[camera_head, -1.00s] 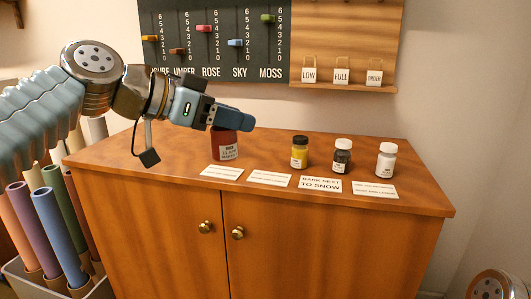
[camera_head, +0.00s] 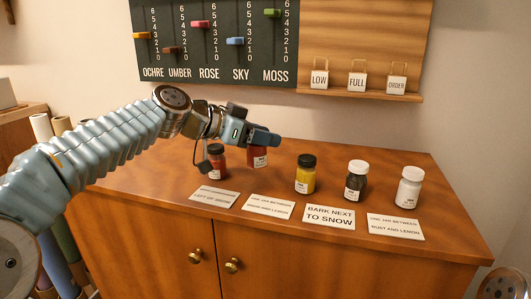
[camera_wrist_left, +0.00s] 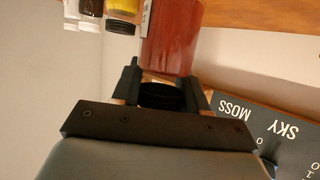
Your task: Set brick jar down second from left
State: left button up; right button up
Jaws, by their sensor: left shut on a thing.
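My left gripper (camera_head: 262,138) is shut on a red jar, the brick jar (camera_head: 258,158), at its lid. The jar hangs upright in the gap between a dark red jar (camera_head: 218,163) and the yellow jar (camera_head: 305,176). Its base shows higher in the picture than its neighbours' bases; I cannot tell whether it touches the table. In the left wrist view the brick jar (camera_wrist_left: 172,40) is between the fingers (camera_wrist_left: 160,92), with its black lid towards me. The dark green-black jar (camera_head: 356,182) and the white jar (camera_head: 409,188) stand further right. My right gripper is out of view.
Several clue cards, one reading "Bark next to snow" (camera_head: 329,214), lie along the front edge of the cabinet top (camera_head: 165,185). A slider board (camera_head: 215,40) and a wooden panel with small tags (camera_head: 357,82) are on the wall behind. The cabinet top's right end is clear.

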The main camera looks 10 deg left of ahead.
pick_arm(q)
jog(key=f, duration=0.1)
jog(key=w+f, duration=0.1)
jog(key=f, duration=0.1)
jog(key=w+f, duration=0.1)
jog(key=f, duration=0.1)
jog(key=shift+w+f, duration=0.1)
jog(key=shift+w, duration=0.15)
jog(key=shift+f, duration=0.4)
jog(key=o, duration=1.2)
jog(key=shift+c, duration=0.2)
jog(key=b+v, duration=0.2)
jog(key=v, duration=1)
jog(key=shift+b, duration=0.3)
jog(key=shift+s, duration=0.1)
